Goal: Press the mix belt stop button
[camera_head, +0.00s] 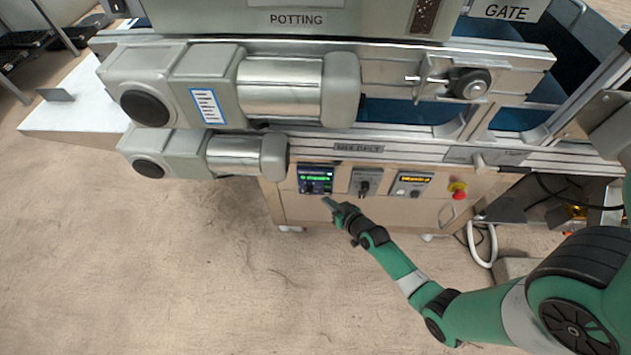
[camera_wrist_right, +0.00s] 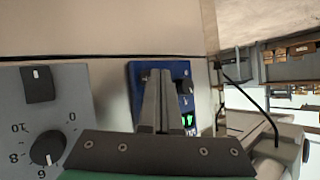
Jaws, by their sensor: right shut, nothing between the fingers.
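The blue control unit (camera_head: 316,176) with a lit green display is on the cabinet front, left of the other controls and below the "MIX BELT" label (camera_head: 358,148). My right gripper (camera_head: 328,201) is shut and empty, with its tips at the lower edge of this unit. In the right wrist view the closed fingers (camera_wrist_right: 158,75) cover the middle of the blue unit (camera_wrist_right: 136,69); a dark knob shows beside them. I cannot tell whether the tips touch it. The stop button is not clearly identifiable. My left gripper is not in view.
Two grey motors (camera_head: 287,88) overhang the cabinet from above. The floor (camera_head: 190,270) in front is clear.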

